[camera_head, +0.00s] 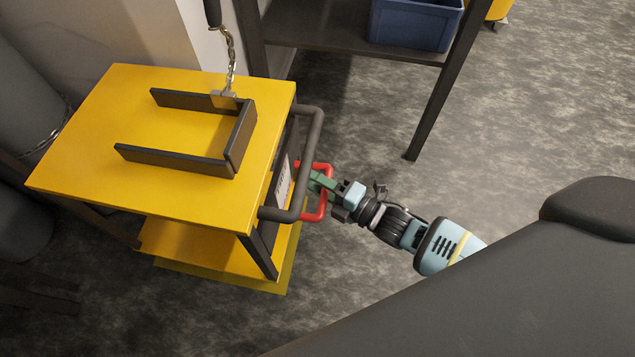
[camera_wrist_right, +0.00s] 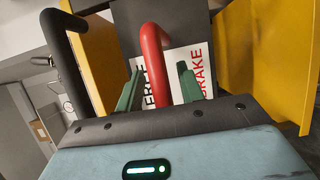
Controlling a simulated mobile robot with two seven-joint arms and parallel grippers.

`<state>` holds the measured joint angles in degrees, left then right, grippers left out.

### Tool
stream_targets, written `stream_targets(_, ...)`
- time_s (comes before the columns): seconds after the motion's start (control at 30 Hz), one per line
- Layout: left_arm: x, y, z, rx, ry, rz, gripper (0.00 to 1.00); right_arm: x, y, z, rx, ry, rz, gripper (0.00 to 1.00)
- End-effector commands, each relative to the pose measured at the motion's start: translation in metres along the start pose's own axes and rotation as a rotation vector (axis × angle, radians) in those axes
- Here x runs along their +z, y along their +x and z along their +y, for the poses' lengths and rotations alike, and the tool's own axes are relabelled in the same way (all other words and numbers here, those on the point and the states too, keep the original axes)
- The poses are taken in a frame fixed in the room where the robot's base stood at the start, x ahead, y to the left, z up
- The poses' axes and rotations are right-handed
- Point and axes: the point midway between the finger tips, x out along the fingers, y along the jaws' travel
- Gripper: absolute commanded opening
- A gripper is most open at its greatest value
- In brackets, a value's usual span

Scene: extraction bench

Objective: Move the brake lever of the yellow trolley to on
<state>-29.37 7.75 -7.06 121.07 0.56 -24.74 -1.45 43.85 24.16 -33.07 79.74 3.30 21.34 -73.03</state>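The yellow trolley (camera_head: 85,135) stands at the left in the head view, with a dark grey push handle (camera_head: 314,140) on its right end. The red brake lever (camera_head: 322,208), a U-shaped bar, sticks out below that handle. My right gripper (camera_head: 318,183) is at the lever. In the right wrist view its green fingers (camera_wrist_right: 158,88) are apart, one on each side of the red lever (camera_wrist_right: 152,50), with gaps visible. Behind the lever a white label (camera_wrist_right: 196,65) reads FREE on the left and BRAKE on the right; the lever lies between the words. My left gripper is out of view.
A dark U-shaped frame (camera_head: 180,161) lies on the trolley top, with a chain (camera_head: 230,65) hanging to it. A dark table (camera_head: 330,25) bearing a blue crate (camera_head: 415,25) stands behind. The grey floor (camera_head: 540,110) to the right is clear.

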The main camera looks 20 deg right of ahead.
Motion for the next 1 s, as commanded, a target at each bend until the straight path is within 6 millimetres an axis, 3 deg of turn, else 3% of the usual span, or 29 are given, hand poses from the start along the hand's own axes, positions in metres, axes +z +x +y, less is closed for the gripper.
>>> stream_targets(0.27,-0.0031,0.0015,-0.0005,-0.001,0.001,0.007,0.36,-0.0002,0.0014,0.0001,0.0,0.0,0.0,0.38)
stream_targets(0.57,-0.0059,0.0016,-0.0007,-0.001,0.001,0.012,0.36,-0.0001,0.0013,0.0005,0.001,0.0,0.0,0.0)
stream_targets(1.0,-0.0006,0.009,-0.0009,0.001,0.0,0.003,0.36,0.0001,0.001,-0.0038,0.031,0.013,0.0,0.0)
